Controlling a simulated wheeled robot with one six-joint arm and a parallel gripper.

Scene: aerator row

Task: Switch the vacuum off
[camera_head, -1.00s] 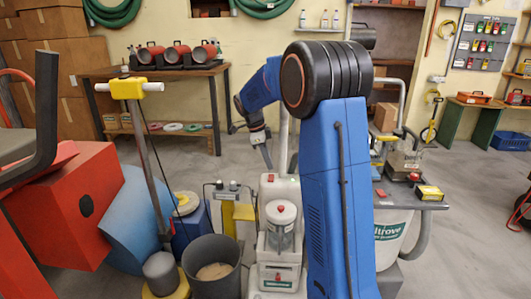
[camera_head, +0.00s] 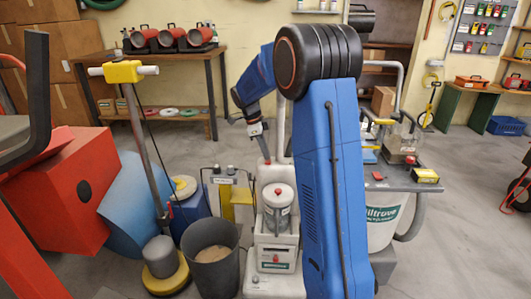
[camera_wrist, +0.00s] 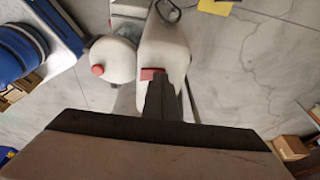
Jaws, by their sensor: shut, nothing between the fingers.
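A tall white machine (camera_head: 272,250) stands in front of me, with a clear round canister (camera_head: 278,207) on its front. A red switch (camera_wrist: 152,73) sits on top of its white body in the wrist view. The canister's red knob (camera_wrist: 98,70) shows left of it. My gripper (camera_wrist: 161,92) is shut and empty, with its dark fingertips at the red switch. I cannot tell whether they press it. In the head view my gripper (camera_head: 264,152) points down at the machine's top. No label in view tells me whether this machine is the vacuum.
A white labelled drum (camera_head: 383,218) under a cart top stands to the right. A dark bucket (camera_head: 213,255), a yellow-based floor polisher (camera_head: 165,265) and a red box (camera_head: 72,180) crowd the left. Open grey floor (camera_head: 460,180) lies to the right.

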